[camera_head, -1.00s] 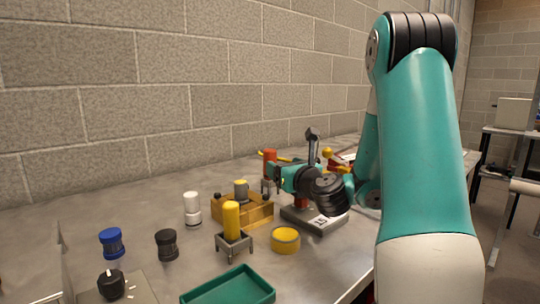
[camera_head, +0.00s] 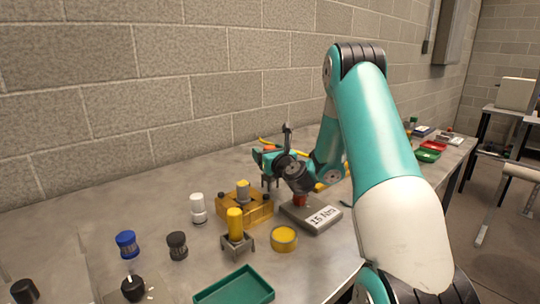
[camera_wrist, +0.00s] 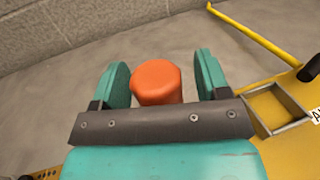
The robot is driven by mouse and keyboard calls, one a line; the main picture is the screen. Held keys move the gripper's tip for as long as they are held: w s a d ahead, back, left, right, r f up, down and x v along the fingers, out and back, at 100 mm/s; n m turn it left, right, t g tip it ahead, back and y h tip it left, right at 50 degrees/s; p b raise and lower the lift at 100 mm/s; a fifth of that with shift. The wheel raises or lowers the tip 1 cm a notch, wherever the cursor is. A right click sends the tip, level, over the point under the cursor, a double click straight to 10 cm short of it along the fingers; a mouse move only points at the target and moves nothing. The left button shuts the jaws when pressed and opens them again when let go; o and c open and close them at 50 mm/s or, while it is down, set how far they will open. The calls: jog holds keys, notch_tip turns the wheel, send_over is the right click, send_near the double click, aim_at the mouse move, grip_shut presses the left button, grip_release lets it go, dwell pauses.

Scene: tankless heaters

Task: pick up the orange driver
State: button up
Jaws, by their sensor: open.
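The orange driver (camera_wrist: 157,82) shows in the wrist view as a rounded orange handle top between my two teal fingers. My gripper (camera_wrist: 162,76) is open, with a gap on each side of the handle. In the head view my gripper (camera_head: 262,158) is over the back of the bench, and only a small orange patch of the driver (camera_head: 269,148) shows past it. The driver's lower part is hidden by my gripper.
A yellow block holder (camera_head: 245,207), a yellow driver in a small stand (camera_head: 235,224), a yellow round tin (camera_head: 284,239) and a grey box labelled 15 Nm (camera_head: 318,216) stand in front. A green tray (camera_head: 235,288) is nearest. A yellow tool (camera_wrist: 255,35) lies close on the right.

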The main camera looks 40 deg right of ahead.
jog(key=shift+w+d, duration=0.1)
jog(key=shift+w, duration=0.15)
jog(key=c, duration=1)
jog(key=shift+r, duration=0.15)
